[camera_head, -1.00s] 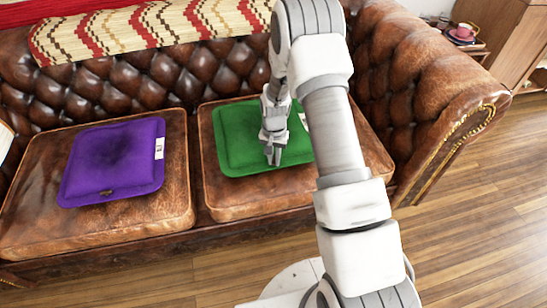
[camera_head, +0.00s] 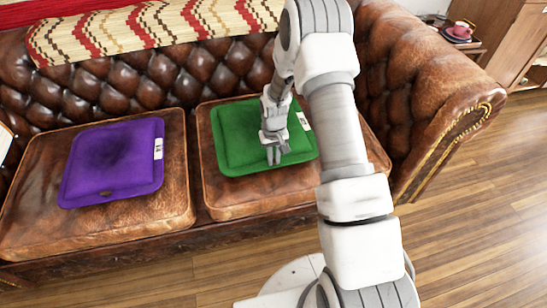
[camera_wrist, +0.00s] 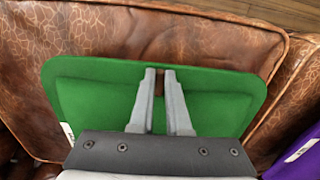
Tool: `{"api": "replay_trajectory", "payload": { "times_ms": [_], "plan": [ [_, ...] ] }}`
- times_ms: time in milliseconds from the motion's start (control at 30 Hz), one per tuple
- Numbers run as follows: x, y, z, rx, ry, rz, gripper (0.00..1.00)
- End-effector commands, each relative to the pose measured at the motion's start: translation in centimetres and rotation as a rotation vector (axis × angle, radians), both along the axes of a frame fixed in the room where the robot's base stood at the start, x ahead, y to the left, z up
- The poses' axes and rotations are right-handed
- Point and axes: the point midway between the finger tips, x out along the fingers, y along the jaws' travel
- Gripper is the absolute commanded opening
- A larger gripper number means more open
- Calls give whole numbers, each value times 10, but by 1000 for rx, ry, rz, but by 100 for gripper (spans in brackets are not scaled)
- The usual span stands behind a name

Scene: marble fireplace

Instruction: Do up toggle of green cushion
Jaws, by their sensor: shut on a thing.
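The green cushion (camera_head: 237,128) lies flat on the right brown leather seat, with a white label on its right edge. In the wrist view it (camera_wrist: 100,95) fills the middle under my fingers. My gripper (camera_head: 274,157) is over the cushion's front part. In the wrist view its fingertips (camera_wrist: 160,74) are close together near the cushion's edge, with a small brown piece (camera_wrist: 159,83), seemingly the toggle, between them. The fingers hide most of it, so I cannot tell whether it is done up.
A purple cushion (camera_head: 112,160) with a small brown toggle (camera_head: 106,193) lies on the left seat (camera_head: 40,230). The tufted sofa back and right armrest (camera_head: 440,90) rise around the seats. A patterned throw (camera_head: 150,25) covers the backrest. Wooden floor is open at the right.

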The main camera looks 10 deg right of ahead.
Motion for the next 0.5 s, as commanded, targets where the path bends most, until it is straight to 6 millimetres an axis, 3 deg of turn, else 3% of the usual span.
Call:
{"api": "replay_trajectory", "payload": {
  "times_ms": [333,367,400,500],
  "plan": [
    [0,1,0,1,0,5,0],
    [0,1,0,1,0,5,18],
    [0,1,0,1,0,5,25],
    [0,1,0,1,0,4,28]
  ]
}}
